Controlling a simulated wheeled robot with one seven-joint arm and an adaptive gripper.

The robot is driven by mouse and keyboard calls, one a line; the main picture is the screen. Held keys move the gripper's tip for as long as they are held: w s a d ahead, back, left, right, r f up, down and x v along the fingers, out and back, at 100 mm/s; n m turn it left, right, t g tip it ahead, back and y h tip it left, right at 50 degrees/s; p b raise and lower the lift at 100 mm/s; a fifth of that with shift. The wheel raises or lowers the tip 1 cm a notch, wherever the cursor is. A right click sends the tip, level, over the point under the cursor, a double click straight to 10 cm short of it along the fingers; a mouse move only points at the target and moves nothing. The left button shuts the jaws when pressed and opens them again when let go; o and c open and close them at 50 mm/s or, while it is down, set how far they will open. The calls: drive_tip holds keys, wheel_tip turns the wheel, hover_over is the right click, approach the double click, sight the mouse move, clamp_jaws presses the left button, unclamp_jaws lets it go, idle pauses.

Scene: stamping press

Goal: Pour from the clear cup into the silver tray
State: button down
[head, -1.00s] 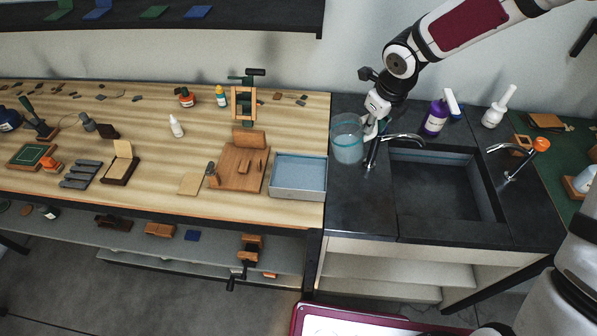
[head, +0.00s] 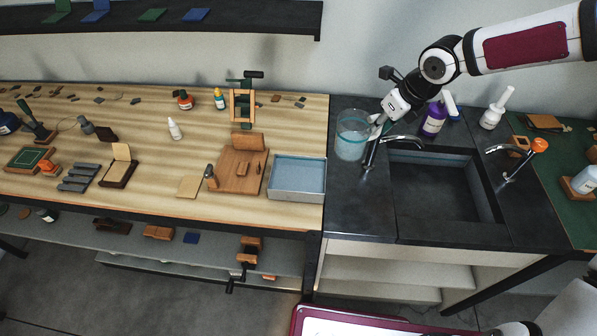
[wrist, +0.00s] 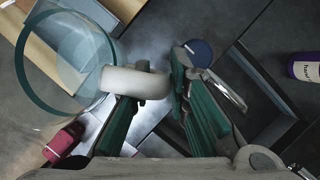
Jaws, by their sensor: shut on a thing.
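The clear cup (head: 351,146), with a teal band near its rim, looks upright over the dark counter left of the sink. I cannot tell whether its base touches the counter. My gripper (head: 379,122) is at the cup's right side and shut on it. In the wrist view, the cup (wrist: 62,75) is at upper left beside my gripper's fingers (wrist: 165,85), with a pale rounded piece near the left fingertip. The silver tray (head: 296,195) lies on the wooden bench's right end, left of and nearer than the cup. Its bluish inside looks empty.
A purple spray bottle (head: 433,120) and a white bottle (head: 495,108) stand behind the sink. A wooden board (head: 230,180) with blocks lies left of the tray.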

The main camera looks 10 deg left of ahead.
drive_tip(key=shift+r, duration=2.55)
